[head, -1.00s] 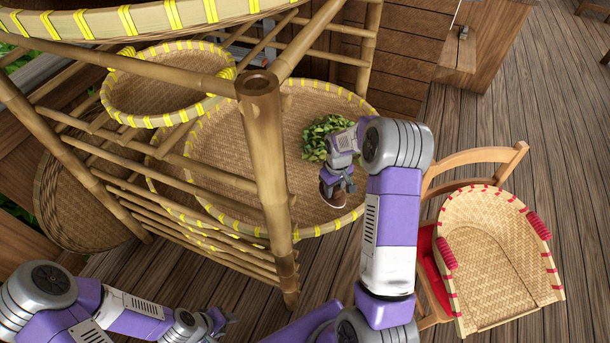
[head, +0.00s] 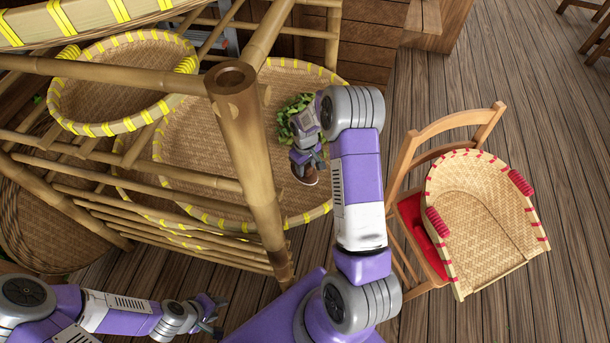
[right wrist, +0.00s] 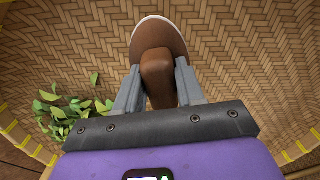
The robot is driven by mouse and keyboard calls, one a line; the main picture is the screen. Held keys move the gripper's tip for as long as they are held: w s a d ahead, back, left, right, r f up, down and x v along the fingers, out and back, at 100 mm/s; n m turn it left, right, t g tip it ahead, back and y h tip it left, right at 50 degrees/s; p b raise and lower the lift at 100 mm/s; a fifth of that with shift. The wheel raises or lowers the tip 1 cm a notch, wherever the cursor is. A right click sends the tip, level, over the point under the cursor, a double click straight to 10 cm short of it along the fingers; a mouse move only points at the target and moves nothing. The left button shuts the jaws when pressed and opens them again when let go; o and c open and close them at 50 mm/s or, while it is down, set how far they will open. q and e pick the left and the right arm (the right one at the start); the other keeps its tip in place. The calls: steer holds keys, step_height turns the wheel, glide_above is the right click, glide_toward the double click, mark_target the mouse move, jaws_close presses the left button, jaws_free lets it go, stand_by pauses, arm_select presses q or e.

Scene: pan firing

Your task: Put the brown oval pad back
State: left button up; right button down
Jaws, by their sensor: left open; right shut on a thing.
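The brown oval pad (right wrist: 160,42) has a pale rim and a brown block-like handle (right wrist: 157,78). My right gripper (right wrist: 158,85) is shut on that handle, one finger on each side. In the head view the brown pad (head: 307,176) shows small below my right gripper (head: 305,162), over the large round woven tray (head: 210,125) on the bamboo rack. Whether the pad touches the tray I cannot tell. My left gripper (head: 213,312) is open and empty at the lower left, low in front of the rack.
Green leaves (right wrist: 72,115) lie in the tray beside the pad. A thick bamboo post (head: 250,160) stands left of my right arm. A smaller basket (head: 120,85) sits higher on the rack. A chair (head: 455,125) holding a woven scoop basket (head: 490,225) stands at the right.

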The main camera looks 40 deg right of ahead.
mark_target(305, 174)
steer(key=shift+f+b, duration=0.45)
steer(key=shift+f, duration=1.85)
steer(key=shift+f, duration=0.1)
steer(key=shift+f, duration=0.15)
steer(key=c, duration=0.7)
jaws_free()
steer(key=shift+w+r, duration=0.1)
steer(key=shift+r, duration=0.4)
steer(key=r+p, duration=0.1)
steer(key=r, duration=0.2)
steer(key=r+p, duration=0.1)
steer(key=r, duration=0.2)
steer(key=shift+w+r, duration=0.2)
steer(key=shift+r, duration=0.15)
